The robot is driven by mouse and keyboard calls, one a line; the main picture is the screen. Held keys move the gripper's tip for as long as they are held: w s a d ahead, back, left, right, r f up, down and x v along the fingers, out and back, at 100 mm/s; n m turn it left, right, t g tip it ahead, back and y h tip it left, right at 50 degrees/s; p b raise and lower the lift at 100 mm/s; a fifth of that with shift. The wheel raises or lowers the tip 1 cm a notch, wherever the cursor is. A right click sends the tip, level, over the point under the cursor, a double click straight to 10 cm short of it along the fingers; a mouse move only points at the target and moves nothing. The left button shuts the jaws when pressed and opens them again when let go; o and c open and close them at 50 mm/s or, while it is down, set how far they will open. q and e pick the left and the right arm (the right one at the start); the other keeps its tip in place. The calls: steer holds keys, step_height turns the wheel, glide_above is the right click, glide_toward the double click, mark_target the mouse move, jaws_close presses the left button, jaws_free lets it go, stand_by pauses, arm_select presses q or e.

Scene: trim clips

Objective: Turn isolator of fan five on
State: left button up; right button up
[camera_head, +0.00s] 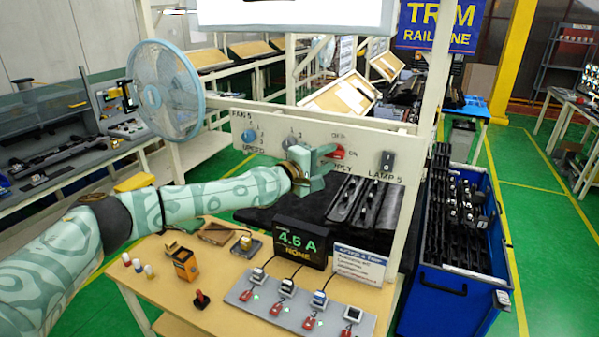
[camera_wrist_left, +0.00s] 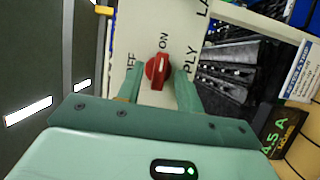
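The red isolator knob (camera_head: 336,152) is on the cream FAN 5 panel (camera_head: 262,118), above a partly hidden label ending in "PLY". My left gripper (camera_head: 326,166) is at the panel in front of the knob and partly covers it. In the left wrist view the red knob (camera_wrist_left: 157,70) stands between the two open fingers of the left gripper (camera_wrist_left: 158,88). Small gaps seem to show on both sides of it. The knob's pale mark runs roughly toward the ON label; OFF is to the left there. My right gripper is not in view.
A blue speed knob (camera_head: 249,136), another selector and a LAMP 5 switch (camera_head: 387,161) share the panel. A fan (camera_head: 166,90) stands at its left. Below are a wooden table (camera_head: 160,292) with a 4.5 A display (camera_head: 301,243) and a blue cart (camera_head: 440,308).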

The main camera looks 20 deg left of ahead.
arm_select(q)
steer(key=v, duration=1.4)
steer(key=shift+s+a+b, duration=0.15)
steer(key=shift+s+b, duration=0.15)
steer(key=shift+s, duration=0.05)
